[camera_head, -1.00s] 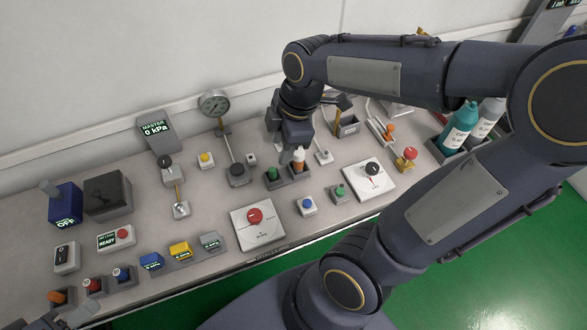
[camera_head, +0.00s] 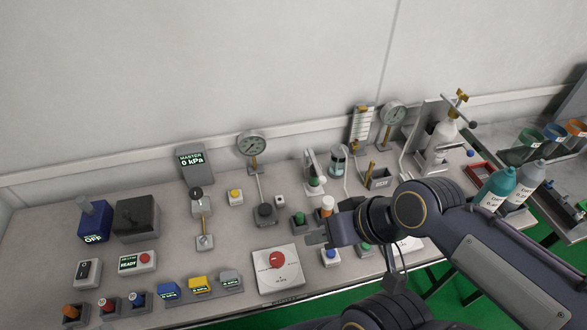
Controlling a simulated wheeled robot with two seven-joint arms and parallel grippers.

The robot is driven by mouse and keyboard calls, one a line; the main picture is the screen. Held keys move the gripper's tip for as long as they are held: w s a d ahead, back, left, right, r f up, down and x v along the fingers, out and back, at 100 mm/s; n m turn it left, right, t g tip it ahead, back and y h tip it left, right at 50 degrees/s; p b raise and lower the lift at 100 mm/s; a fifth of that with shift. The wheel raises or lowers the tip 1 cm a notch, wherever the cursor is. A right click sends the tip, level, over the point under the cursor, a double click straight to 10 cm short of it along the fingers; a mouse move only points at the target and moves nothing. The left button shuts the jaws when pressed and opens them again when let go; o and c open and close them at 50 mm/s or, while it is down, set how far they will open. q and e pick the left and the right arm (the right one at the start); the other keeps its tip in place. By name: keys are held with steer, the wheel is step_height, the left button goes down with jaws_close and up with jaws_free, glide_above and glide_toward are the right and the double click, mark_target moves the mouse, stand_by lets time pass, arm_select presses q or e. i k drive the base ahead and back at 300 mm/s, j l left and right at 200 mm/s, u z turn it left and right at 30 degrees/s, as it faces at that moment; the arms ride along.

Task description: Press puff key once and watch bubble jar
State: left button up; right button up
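A small clear jar (camera_head: 338,160) with a dark band stands at the back of the bench, right of a dial gauge; it may be the bubble jar, and bubbles are too small to tell. No key is readably marked puff. A blue button (camera_head: 331,254), a yellow button (camera_head: 235,195) and a small white key (camera_head: 280,200) are among the candidates. My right gripper (camera_head: 314,240) reaches in from the right, fingers pointing left, above the bench just left of and above the blue button. It appears empty; its finger gap is unclear. My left gripper is out of view.
A red knob panel (camera_head: 277,266) lies at the front edge. Dial gauges (camera_head: 252,146) and a flask (camera_head: 441,140) line the back.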

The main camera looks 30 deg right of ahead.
mark_target(331, 254)
steer(key=k+l+z, duration=0.1)
steer(key=z, duration=0.35)
steer(key=l+z, duration=0.35)
steer(key=z, duration=0.15)
steer(key=k, duration=0.05)
